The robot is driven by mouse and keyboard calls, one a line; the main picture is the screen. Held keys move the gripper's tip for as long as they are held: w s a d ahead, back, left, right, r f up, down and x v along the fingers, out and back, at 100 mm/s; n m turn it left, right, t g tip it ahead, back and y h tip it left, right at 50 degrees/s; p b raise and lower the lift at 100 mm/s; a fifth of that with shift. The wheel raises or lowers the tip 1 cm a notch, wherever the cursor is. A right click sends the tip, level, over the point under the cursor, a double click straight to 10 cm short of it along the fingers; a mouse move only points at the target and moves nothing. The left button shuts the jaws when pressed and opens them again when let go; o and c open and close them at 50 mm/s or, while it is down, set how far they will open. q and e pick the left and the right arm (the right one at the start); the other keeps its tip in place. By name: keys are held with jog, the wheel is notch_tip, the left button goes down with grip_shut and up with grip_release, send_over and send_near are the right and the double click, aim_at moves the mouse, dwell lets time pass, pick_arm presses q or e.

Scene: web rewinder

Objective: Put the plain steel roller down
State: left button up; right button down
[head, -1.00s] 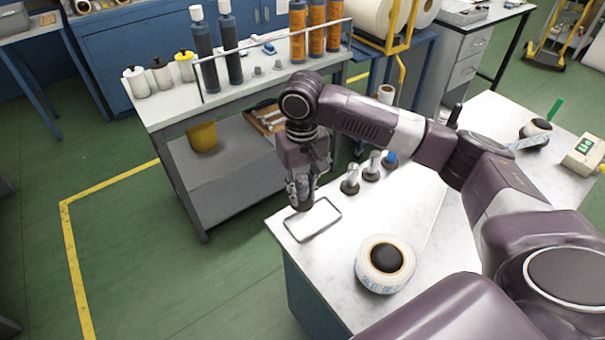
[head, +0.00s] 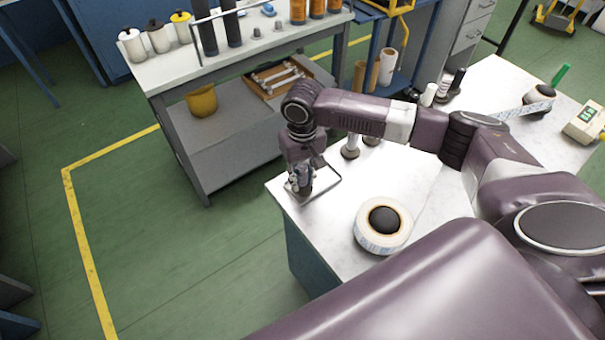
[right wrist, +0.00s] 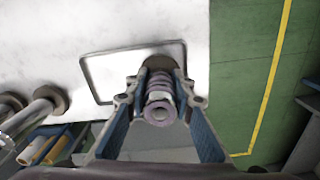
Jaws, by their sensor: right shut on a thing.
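My right gripper (head: 301,188) is at the near left corner of the white bench, over a thin-rimmed rectangular tray (head: 331,179). In the right wrist view its two fingers (right wrist: 160,102) are shut on a short roller (right wrist: 160,88). The roller looks upright, with a dark brown round end towards the bench and purplish and steel rings along it, rather than plain steel. That end overlaps the right edge of the tray (right wrist: 97,78) in this view. I cannot tell whether it touches the surface. My left gripper is out of view.
Steel posts on round bases (head: 351,147) stand just behind the tray. A white tape roll with a dark core (head: 384,226) lies to its right. The bench edge is close on the left, with green floor beyond. A grey shelf cart (head: 228,150) stands behind.

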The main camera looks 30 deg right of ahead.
jog(key=shift+r, duration=0.15)
jog(key=c, duration=1.7)
grip_release()
jog(key=shift+s, duration=0.15)
jog(key=shift+o, duration=0.2)
notch_tip(320, 180, up, 12)
jog(key=shift+f+b, duration=0.1)
jog(key=shift+b, duration=0.65)
jog(key=shift+a+f, duration=0.1)
